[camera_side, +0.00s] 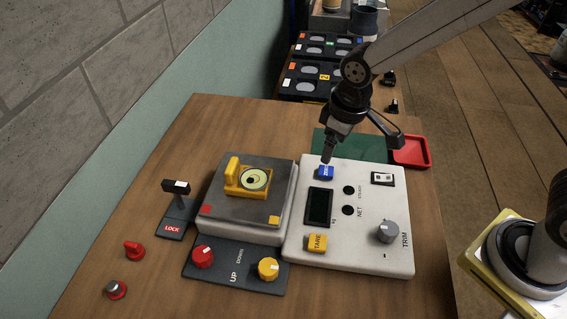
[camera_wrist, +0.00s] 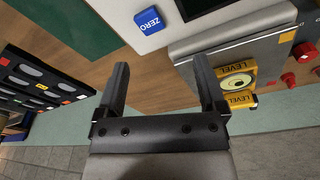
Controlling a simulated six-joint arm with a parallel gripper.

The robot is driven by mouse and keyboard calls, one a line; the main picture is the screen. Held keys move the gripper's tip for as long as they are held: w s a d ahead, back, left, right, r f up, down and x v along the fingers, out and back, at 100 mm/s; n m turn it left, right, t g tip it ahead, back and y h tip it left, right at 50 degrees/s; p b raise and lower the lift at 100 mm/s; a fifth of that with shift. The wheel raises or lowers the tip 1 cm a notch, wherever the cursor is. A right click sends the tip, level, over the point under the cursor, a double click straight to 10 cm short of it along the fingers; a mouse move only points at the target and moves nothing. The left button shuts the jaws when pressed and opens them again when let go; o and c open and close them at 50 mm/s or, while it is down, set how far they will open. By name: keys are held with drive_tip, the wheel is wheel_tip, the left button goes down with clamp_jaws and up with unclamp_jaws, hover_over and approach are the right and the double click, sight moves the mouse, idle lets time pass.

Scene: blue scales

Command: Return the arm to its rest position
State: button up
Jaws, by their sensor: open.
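My gripper (camera_side: 328,152) hangs over the far edge of the white scale console (camera_side: 350,255), its tips close to the blue ZERO button (camera_side: 325,172). In the wrist view my gripper (camera_wrist: 162,80) shows two dark fingers spread apart with nothing between them. The blue ZERO button (camera_wrist: 150,20) also shows there, beyond the fingertips. I cannot tell exactly how high the fingertips are above the console.
A yellow level (camera_side: 248,179) lies on the grey weighing plate (camera_side: 222,212). A knob panel (camera_side: 240,282), a LOCK lever (camera_side: 176,188), a red tray (camera_side: 410,151), a green mat (camera_side: 375,150) and black cases (camera_side: 312,82) stand around. The wooden table's front left is partly clear.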

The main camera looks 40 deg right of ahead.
sight(201, 253)
drive_tip(key=s+d+m, duration=0.1)
drive_tip(key=s+d, duration=0.1)
drive_tip(key=d, duration=0.1)
drive_tip(key=s+d+f+m, duration=0.1)
drive_tip(key=s+d+m, duration=0.1)
drive_tip(key=s+d, duration=0.1)
drive_tip(key=s+d+f+m, duration=0.1)
drive_tip(key=s+d, duration=0.2)
drive_tip(key=d, duration=0.2)
drive_tip(key=shift+f+m+t, duration=0.2)
drive_tip(key=shift+m+t, duration=0.1)
drive_tip(key=shift+t, duration=0.1)
drive_tip(key=shift+w+a, duration=0.1)
